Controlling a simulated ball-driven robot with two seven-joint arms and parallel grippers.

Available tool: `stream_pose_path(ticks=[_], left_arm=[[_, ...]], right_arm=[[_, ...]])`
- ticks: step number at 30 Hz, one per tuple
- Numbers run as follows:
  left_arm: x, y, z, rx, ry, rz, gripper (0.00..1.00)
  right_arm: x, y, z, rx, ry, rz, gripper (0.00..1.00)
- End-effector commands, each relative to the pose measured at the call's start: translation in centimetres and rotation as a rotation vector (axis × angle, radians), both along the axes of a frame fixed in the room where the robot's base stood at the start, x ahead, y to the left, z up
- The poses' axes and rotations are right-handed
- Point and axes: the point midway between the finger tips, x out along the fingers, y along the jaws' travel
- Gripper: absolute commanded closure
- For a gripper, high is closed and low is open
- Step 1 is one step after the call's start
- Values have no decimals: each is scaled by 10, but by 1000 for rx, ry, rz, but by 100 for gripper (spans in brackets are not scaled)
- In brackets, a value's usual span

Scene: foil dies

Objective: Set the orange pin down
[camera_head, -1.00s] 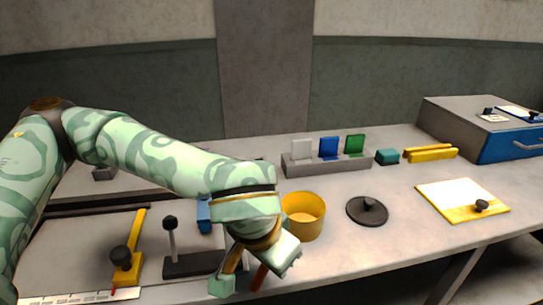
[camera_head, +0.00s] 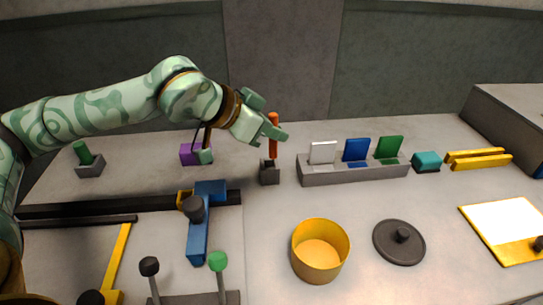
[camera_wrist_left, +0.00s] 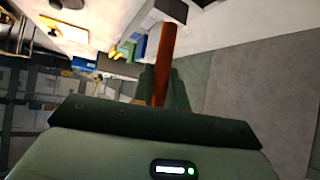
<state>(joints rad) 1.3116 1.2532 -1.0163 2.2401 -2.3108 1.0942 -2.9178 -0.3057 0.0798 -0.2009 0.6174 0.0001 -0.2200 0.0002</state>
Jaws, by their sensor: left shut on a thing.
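The orange pin (camera_head: 273,149) stands about upright in the head view, partly hidden by a fingertip. My left gripper (camera_head: 271,130) is shut on it around its upper half. The pin's lower end is at a small dark grey block (camera_head: 269,175) on the table; I cannot tell whether it is seated in the block or just above it. In the left wrist view the pin (camera_wrist_left: 165,58) extends from between the fingers. My right gripper is not in view.
A grey rack (camera_head: 354,174) with white, blue and green plates stands right of the block. A green pin in a block (camera_head: 88,161) and a purple block (camera_head: 190,154) are to the left. A yellow cup (camera_head: 320,252) and a dark lid (camera_head: 399,242) are nearer.

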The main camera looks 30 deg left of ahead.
Motion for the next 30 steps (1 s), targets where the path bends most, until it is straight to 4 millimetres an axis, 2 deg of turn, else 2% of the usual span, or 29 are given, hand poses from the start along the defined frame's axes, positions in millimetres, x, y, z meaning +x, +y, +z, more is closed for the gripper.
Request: stream_pose_path(ticks=[1, 3, 11, 16, 30], left_arm=[[7, 6, -21, 1, 11, 0, 100], [16, 12, -33, 1, 9, 0, 100], [30, 25, -54, 0, 6, -2, 100], [34, 27, -87, 0, 14, -4, 100], [33, 27, -91, 0, 4, -2, 100]], right_arm=[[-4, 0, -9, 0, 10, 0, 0], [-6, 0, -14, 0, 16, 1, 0], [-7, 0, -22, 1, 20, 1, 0], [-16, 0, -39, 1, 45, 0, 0], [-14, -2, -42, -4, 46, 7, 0]])
